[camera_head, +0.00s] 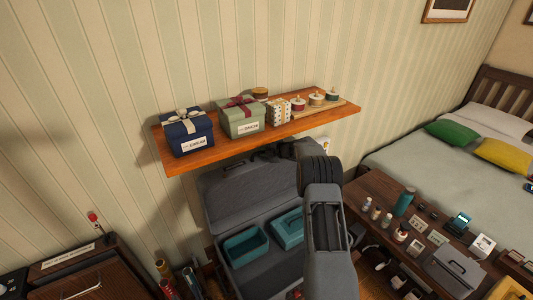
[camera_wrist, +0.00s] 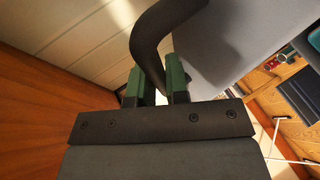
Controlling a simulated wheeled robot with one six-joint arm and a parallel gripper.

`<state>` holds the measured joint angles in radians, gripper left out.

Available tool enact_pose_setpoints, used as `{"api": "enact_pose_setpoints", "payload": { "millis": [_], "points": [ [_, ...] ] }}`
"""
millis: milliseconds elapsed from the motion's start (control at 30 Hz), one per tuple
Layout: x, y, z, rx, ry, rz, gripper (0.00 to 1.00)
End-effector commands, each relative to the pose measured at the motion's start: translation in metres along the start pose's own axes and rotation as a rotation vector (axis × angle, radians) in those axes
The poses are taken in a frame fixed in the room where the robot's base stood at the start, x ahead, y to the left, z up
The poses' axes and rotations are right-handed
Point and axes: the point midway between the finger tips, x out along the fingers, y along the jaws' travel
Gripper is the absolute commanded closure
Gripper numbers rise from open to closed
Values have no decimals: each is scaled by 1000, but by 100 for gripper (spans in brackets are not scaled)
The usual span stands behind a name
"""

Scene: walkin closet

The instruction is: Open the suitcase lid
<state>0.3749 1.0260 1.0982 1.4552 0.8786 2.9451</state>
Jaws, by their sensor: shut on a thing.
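The grey suitcase (camera_head: 262,278) stands below the wall shelf in the head view. Its lid (camera_head: 235,195) is raised and leans back toward the wall, so the inside is exposed. A teal open bin (camera_head: 245,246) and a teal box (camera_head: 288,229) sit inside. My arm covers the suitcase's right part. In the wrist view, the green fingers of my gripper (camera_wrist: 158,80) are shut on a dark curved handle (camera_wrist: 152,38), beside the grey lid surface (camera_wrist: 215,45). In the head view my fingertips are hidden near the lid's top edge.
A wooden shelf (camera_head: 205,158) with gift boxes (camera_head: 188,135) hangs close above the lid and my arm. A wooden table (camera_head: 375,189) with small items stands at right, before a bed (camera_head: 405,150). A dark cabinet (camera_head: 75,272) and several bottles stand at left.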

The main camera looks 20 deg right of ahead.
Motion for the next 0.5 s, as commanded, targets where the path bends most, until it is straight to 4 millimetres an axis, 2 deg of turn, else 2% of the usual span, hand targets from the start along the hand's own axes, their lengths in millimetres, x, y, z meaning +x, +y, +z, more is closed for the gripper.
{"api": "enact_pose_setpoints", "payload": {
  "millis": [433,467,500],
  "points": [
    [3,-2,0,3,0,-9,100],
    [3,-2,0,3,0,-9,83],
    [3,-2,0,3,0,-9,80]
  ]
}}
